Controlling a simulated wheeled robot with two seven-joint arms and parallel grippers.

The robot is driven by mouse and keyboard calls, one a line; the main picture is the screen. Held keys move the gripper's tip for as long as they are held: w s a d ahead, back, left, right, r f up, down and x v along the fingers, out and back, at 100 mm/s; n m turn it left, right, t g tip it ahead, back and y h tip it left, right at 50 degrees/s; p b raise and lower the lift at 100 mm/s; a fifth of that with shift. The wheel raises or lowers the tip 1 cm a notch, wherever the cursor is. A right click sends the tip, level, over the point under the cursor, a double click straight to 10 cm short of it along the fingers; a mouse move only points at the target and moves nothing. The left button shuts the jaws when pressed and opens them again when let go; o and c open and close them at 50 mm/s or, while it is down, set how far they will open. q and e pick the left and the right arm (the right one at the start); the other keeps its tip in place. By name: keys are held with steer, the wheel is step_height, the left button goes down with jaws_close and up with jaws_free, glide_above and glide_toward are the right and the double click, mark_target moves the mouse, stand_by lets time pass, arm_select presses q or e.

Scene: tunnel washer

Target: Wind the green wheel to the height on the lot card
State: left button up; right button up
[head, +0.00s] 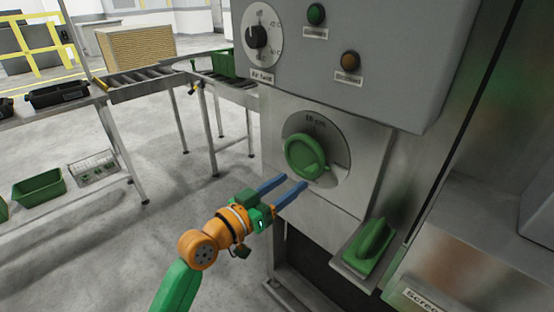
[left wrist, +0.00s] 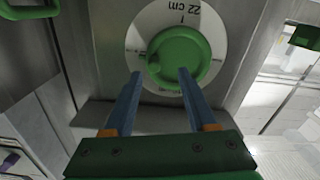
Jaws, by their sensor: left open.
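The green wheel (head: 301,156) sits in the middle of a grey round dial on the machine's steel front, with a small knob on its face. A cm marking (head: 315,120) at the top of the dial is too small to read surely in the head view; in the left wrist view a marking (left wrist: 180,14) reads 22 cm, upside down. My left gripper (head: 295,180) is open and empty, its blue fingers pointing at the wheel's lower edge. In the left wrist view the fingertips lie over the lower part of the wheel (left wrist: 180,56); contact is unclear. I cannot make out a lot card.
Above the wheel are a black selector knob (head: 257,37), a green button (head: 316,14) and a brown button (head: 350,61). A green handle (head: 372,240) juts out at lower right. A roller conveyor (head: 150,82) and a green bin (head: 40,187) stand left. The floor between is clear.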

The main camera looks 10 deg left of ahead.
mark_target(306, 174)
arm_select(q)
steer(key=shift+w+d+r+p, duration=0.2)
steer(key=shift+w+d, duration=0.15)
steer(key=shift+d, duration=0.25)
steer(key=shift+w+d+r+p, duration=0.1)
steer(key=shift+w+d+r, duration=0.15)
steer(key=shift+d, duration=0.3)
steer(key=x, duration=0.3)
steer(key=shift+w+f, duration=0.15)
steer(key=shift+f, duration=0.15)
steer(key=shift+w+d+f, duration=0.1)
steer(key=shift+w+d, duration=0.05)
steer(key=shift+w, duration=0.1)
steer(key=shift+s, duration=0.2)
steer(key=shift+c, duration=0.7)
jaws_close()
arm_select(e)
steer(key=shift+s+r, duration=0.45)
steer(key=shift+s, duration=0.3)
